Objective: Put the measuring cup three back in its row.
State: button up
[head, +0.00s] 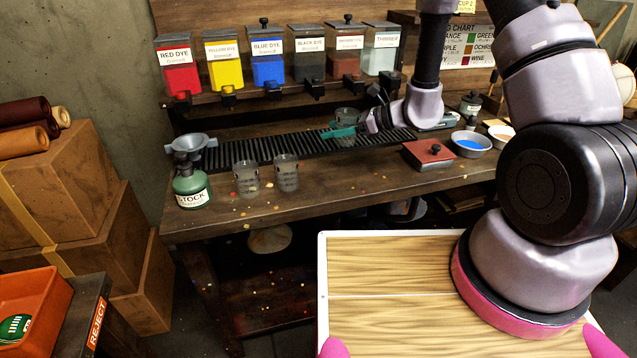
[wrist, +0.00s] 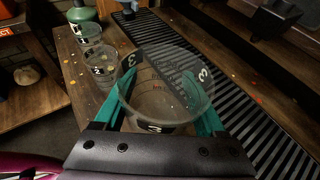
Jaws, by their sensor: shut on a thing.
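The measuring cup three (wrist: 165,100) is clear, with black 3 marks, and fills the middle of the wrist view. My gripper (wrist: 158,112) is shut on it, with teal fingers at its two sides. In the head view my gripper (head: 343,132) holds the cup (head: 346,115) at the black ribbed grate on the bench. I cannot tell whether its base touches the grate. Two other clear cups stand upright side by side on the bench front, a left one (head: 246,180) and a right one (head: 286,174). They also show at the wrist view's left, farther (wrist: 88,36) and nearer (wrist: 102,70).
Several dye dispensers (head: 267,66) hang above the ribbed grate (head: 260,152). A red lidded box (head: 429,154) and a blue-filled bowl (head: 471,144) stand right.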

jog(key=s+a+n+g, duration=0.3)
jog(key=s+a, duration=0.1)
jog(key=a, duration=0.2)
send_over(313, 180)
jog(key=shift+y, duration=0.3)
notch_tip(313, 180, down, 5)
jog(key=shift+f, duration=2.65)
